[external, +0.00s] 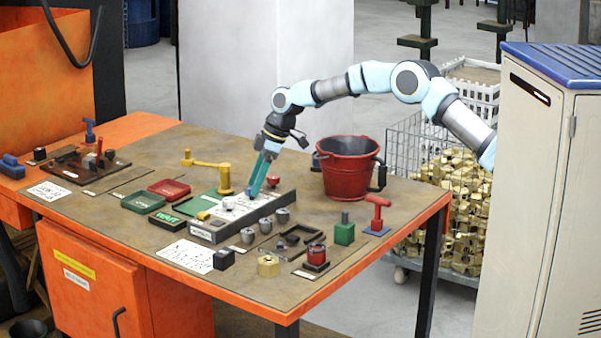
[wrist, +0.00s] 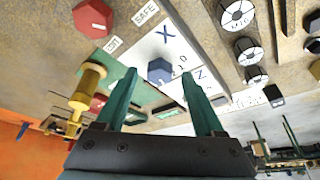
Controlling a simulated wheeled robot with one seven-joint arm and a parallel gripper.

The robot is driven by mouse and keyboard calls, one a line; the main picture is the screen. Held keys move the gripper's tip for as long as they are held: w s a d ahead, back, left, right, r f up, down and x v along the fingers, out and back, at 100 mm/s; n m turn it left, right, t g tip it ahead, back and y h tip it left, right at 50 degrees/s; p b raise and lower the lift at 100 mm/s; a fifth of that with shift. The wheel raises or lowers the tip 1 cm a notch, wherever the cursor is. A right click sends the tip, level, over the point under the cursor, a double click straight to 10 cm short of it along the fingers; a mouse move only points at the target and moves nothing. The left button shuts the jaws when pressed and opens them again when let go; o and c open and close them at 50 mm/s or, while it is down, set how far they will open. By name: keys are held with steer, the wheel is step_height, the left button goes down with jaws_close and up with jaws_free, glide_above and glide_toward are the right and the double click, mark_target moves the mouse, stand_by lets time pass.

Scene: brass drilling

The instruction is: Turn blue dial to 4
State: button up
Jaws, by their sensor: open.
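The blue dial (wrist: 160,71) is a small hexagonal knob on a white panel (wrist: 176,46) marked with letters and digits in the wrist view. I cannot read which number it points to. My gripper (wrist: 159,76) is open, with its two green fingers on either side of the dial in the picture. No contact with the dial can be made out. In the external view my gripper (external: 253,192) points down at the white panel (external: 230,212) of the grey console. The blue dial cannot be made out there.
A yellow lever (external: 221,177) stands left of my gripper. Small grey knobs (external: 265,225) line the console's front side. A red bucket (external: 347,170) stands to the right. A red hexagonal knob (wrist: 92,18) is near the dial. A green block (external: 344,231) is near the table's right side.

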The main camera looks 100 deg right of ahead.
steer(key=shift+w+f, duration=0.1)
steer(key=shift+f, duration=0.25)
jaws_close()
stand_by(0.4)
